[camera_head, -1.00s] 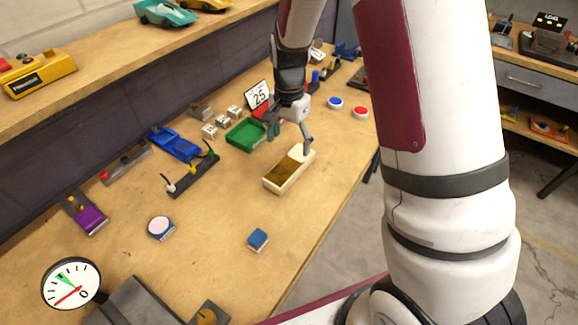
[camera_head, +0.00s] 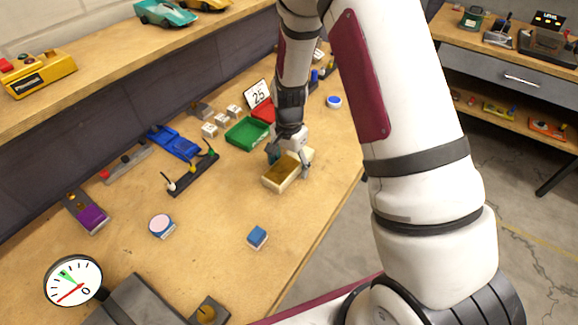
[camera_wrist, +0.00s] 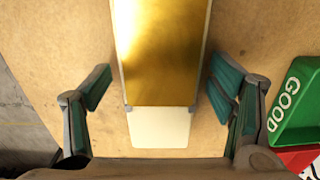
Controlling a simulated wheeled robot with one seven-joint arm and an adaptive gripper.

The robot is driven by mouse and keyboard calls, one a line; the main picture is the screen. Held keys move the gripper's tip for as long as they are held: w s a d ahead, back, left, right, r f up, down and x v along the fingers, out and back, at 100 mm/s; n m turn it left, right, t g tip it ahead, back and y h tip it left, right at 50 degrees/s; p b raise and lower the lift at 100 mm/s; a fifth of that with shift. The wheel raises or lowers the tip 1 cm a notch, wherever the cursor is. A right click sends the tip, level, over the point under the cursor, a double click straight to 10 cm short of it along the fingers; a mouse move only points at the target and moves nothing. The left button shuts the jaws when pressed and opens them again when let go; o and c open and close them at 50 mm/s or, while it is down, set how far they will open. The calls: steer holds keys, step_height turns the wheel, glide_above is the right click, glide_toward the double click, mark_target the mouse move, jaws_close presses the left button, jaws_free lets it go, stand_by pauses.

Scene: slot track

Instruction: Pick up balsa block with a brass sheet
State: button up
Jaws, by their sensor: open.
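The balsa block (camera_head: 307,154) is pale and oblong and lies on the wooden workbench. The brass sheet (camera_head: 285,167) covers much of its top. In the wrist view the brass sheet (camera_wrist: 163,50) shines gold, and the bare pale end of the balsa block (camera_wrist: 160,128) is nearest to me. My gripper (camera_head: 288,162) is right over the block. In the wrist view my gripper (camera_wrist: 159,95) is open, with one teal-padded finger on each side of the block and a gap on both sides. The block's far end is cut off in the wrist view.
A green tray (camera_head: 247,131), labelled GOOD in the wrist view (camera_wrist: 298,103), is close to the block. A red tray (camera_head: 263,112) is behind it. A blue block (camera_head: 257,236) lies nearer the bench's front edge. Bare bench lies between these.

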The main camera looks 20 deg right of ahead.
steer(key=c, duration=1.3)
steer(key=shift+o, duration=0.2)
steer(key=shift+r, duration=0.15)
